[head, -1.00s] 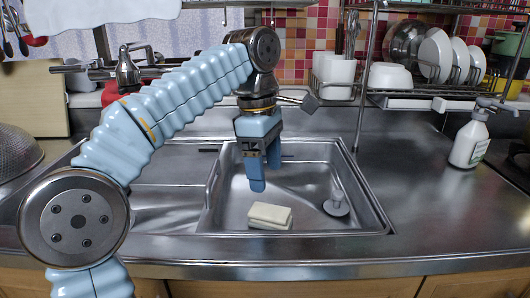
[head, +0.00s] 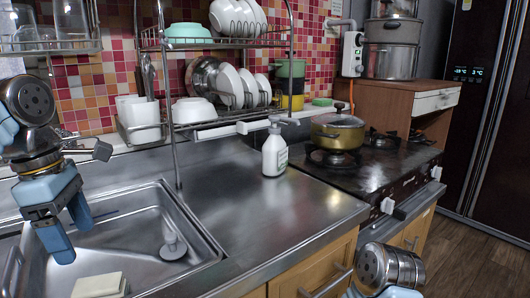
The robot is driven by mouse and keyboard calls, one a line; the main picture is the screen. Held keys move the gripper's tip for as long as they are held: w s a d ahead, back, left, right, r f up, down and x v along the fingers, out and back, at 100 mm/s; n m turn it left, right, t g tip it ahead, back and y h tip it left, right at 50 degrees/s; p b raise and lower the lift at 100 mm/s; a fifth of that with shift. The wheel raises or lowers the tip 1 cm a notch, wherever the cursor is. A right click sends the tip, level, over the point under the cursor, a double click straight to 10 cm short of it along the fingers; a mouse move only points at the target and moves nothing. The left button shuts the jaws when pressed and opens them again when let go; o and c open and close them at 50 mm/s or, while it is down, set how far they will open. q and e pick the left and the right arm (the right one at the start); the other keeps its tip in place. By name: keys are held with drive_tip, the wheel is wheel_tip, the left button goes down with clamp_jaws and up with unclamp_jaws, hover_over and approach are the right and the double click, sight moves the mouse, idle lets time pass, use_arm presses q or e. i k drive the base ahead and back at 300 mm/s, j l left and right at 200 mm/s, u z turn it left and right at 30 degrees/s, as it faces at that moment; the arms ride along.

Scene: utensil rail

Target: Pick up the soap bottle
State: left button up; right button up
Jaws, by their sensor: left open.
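The soap bottle (head: 274,156) is white with a pump top and a green-marked label. It stands upright on the steel counter, right of the sink and just left of the stove. My left gripper (head: 72,230) is at the left of the head view, over the sink, with its blue fingers apart and nothing between them. It is well to the left of the bottle and not touching it. Part of my right arm shows at the bottom right edge, but its gripper fingers are out of the picture.
The sink (head: 205,243) holds a pale sponge (head: 99,286) and a plunger-like stopper (head: 173,246). A wire dish rack (head: 222,123) with plates stands behind the bottle. A lidded pot (head: 337,134) sits on the stove to its right. The counter in front of the bottle is clear.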

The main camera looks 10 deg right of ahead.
sight(274, 151)
drive_tip(key=i+l, duration=0.1)
drive_tip(key=l, duration=0.25)
drive_tip(key=i+l, duration=0.15)
drive_tip(key=l, duration=0.25)
drive_tip(key=i+l+z, duration=0.1)
drive_tip(key=l, duration=0.25)
drive_tip(key=i+l, duration=0.1)
drive_tip(key=l, duration=0.3)
drive_tip(key=i+l, duration=0.15)
drive_tip(key=l, duration=0.2)
drive_tip(key=i+l+z, duration=0.1)
drive_tip(key=l, duration=0.25)
